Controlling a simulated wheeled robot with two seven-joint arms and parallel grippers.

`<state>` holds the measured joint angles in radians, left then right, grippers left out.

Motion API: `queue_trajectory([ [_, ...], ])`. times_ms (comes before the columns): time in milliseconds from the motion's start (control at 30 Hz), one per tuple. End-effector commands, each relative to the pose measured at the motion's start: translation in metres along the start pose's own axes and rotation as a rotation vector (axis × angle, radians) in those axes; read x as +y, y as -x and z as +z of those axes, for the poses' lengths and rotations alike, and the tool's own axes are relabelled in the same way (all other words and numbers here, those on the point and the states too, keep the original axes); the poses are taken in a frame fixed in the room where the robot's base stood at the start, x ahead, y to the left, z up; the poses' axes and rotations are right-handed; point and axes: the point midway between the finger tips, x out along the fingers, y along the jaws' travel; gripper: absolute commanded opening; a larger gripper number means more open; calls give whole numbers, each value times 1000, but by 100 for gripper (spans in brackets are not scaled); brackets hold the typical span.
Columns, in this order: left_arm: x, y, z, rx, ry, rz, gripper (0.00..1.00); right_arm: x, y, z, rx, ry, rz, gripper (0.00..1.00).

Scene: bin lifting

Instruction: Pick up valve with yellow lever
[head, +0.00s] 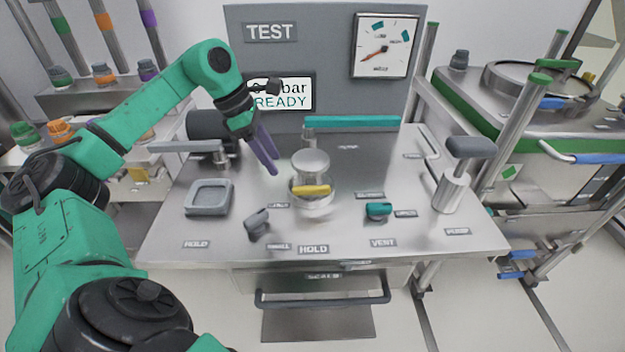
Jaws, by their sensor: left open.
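The valve with the yellow lever (311,190) stands near the middle of the steel bench. Its body is round and shiny metal, and the yellow lever lies across its front. A metal cylinder top (310,163) rises just behind the lever. My left gripper (268,160) has purple fingers and hangs just left of and behind the valve, pointing down. It is open, with nothing visible between its fingers, and appears apart from the valve. My right gripper is not in view.
On the bench (345,232) are a square grey tray (208,197), a grey knob (257,223), a teal knob (378,209) and a pump handle (470,147). A teal bar (352,122) and a TEST panel (330,50) stand behind. A drawer handle (323,301) sticks out in front.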

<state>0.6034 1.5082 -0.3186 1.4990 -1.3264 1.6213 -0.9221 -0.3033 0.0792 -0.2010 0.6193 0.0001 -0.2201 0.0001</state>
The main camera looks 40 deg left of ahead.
Motion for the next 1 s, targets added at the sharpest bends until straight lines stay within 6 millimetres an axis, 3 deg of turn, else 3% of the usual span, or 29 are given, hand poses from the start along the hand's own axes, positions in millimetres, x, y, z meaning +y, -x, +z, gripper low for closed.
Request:
queue_trajectory([
  [100,-1,-28,0,1,0,-4,55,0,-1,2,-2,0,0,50],
  [500,-3,-89,4,-3,1,-5,55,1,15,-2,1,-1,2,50],
  [733,-2,-94,3,-3,1,-1,55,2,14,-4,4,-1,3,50],
  [867,-2,-94,4,-3,1,-1,5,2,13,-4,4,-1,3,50],
  [900,-2,-94,4,-3,1,-1,0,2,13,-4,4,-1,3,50],
  [1000,-2,-94,4,-3,0,-1,0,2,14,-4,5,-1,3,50],
])
